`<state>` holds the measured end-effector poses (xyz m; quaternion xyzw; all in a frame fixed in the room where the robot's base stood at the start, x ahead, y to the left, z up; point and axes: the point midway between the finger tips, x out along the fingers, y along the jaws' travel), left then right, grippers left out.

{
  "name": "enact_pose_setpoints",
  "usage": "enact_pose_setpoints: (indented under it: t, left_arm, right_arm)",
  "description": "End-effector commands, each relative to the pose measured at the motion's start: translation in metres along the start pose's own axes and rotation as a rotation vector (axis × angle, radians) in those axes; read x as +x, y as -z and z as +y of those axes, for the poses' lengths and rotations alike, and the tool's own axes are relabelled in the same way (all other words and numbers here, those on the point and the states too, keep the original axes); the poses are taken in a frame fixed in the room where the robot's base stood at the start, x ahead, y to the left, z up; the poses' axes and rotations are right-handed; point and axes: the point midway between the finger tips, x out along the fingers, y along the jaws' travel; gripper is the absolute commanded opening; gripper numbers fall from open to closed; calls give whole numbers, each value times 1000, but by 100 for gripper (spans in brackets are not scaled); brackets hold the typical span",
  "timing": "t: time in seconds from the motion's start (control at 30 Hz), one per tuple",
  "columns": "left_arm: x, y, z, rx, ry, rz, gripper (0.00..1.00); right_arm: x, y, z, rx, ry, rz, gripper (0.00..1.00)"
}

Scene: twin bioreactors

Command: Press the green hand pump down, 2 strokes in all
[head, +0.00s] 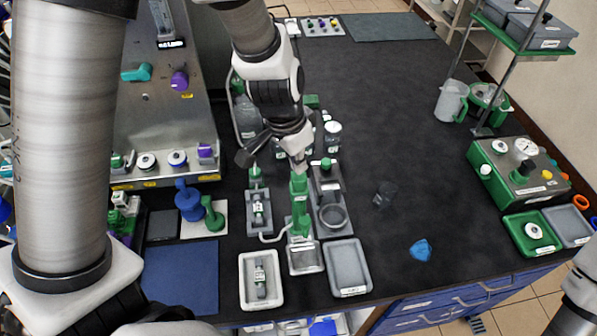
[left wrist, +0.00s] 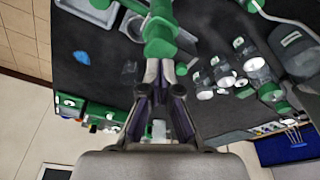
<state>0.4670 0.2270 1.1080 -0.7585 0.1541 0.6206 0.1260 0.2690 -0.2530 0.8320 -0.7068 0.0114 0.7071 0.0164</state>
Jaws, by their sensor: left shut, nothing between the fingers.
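The green hand pump (head: 299,212) stands upright near the front of the black bench, with a grey tray at its foot. In the left wrist view the green pump (left wrist: 161,32) lies straight beyond the fingertips. My left gripper (head: 298,163) is shut and empty, pointing down just over the top of the pump. In the left wrist view its fingertips (left wrist: 158,70) are together at the green top. Whether they touch it or hover just above, I cannot tell. My right gripper is not in view.
A grey stand with a ring (head: 333,215) is close right of the pump, and a small valve unit (head: 259,211) is close left. Trays (head: 347,268) lie in front. Bottles (head: 332,134) stand behind.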

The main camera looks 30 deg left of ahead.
Motion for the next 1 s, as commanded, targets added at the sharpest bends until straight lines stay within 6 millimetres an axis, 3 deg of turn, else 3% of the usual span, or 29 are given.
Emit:
enact_pose_setpoints:
  t: [0.17, 0.67, 1.0]
  left_arm:
    - [-3, 1, 0, 0, 0, 0, 0]
    - [-59, 12, 0, 0, 0, 0, 0]
    - [-59, 12, 0, 0, 0, 0, 0]
  right_arm:
    - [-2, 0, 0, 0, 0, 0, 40]
    - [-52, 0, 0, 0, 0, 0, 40]
    - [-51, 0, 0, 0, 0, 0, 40]
